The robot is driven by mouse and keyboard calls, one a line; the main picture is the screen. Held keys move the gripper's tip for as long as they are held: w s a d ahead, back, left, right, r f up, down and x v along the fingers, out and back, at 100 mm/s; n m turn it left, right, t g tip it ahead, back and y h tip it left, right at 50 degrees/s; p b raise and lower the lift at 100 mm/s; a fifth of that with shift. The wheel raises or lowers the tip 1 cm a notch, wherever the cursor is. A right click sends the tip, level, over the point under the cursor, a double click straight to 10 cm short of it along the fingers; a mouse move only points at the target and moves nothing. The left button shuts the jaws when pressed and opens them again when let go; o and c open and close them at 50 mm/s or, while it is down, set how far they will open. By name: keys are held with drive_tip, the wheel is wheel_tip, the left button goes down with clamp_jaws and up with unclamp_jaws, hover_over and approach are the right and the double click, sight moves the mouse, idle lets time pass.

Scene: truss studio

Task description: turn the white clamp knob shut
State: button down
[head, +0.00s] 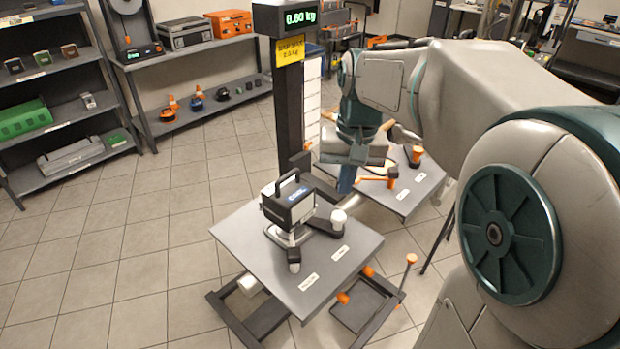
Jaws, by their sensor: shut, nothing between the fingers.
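The white clamp knob (338,218) stands upright at the right side of a grey platform table, beside a black boxy device with a carry handle (289,203). My gripper (347,180) points down with its blue fingers shut and empty. In the picture it is just above the knob, with a gap between them; how far apart they are in depth is hard to tell. The knob's top is in plain view. Its lower part is small, and how far it is turned cannot be told.
A dark post with a display reading 0.60 kg (301,18) and a yellow note (290,51) rises behind the table. A second grey table (425,190) with orange-handled parts lies behind my gripper. Shelves (55,100) stand left; the tiled floor between is clear.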

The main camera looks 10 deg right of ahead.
drive_tip(key=m+g+b, duration=0.2)
hover_over(324, 220)
drive_tip(key=d, duration=0.3)
wheel_tip(324, 220, down, 3)
drive_tip(key=w+f+m+g+y+b, duration=0.1)
drive_tip(key=w+f+g, duration=0.2)
drive_tip(key=w+f, duration=0.6)
drive_tip(key=x, duration=0.5)
drive_tip(key=b+x, duration=0.1)
drive_tip(key=x, duration=0.2)
drive_tip(key=shift+w+d+f, duration=0.15)
drive_tip(key=shift+w+f, duration=0.15)
drive_tip(key=shift+f, duration=0.15)
drive_tip(key=shift+s+a+r, duration=0.15)
drive_tip(key=shift+s+a, duration=0.15)
drive_tip(key=shift+s, duration=0.3)
drive_tip(key=shift+s+a+r, duration=0.1)
drive_tip(key=shift+s+a, duration=0.25)
drive_tip(key=shift+s, duration=0.25)
drive_tip(key=shift+s+a+f, duration=0.1)
drive_tip(key=shift+s+a, duration=0.1)
drive_tip(key=shift+s, duration=0.3)
drive_tip(key=shift+p, duration=0.3)
drive_tip(key=shift+s+a, duration=0.1)
drive_tip(key=shift+a, duration=0.25)
drive_tip(key=shift+p, duration=0.35)
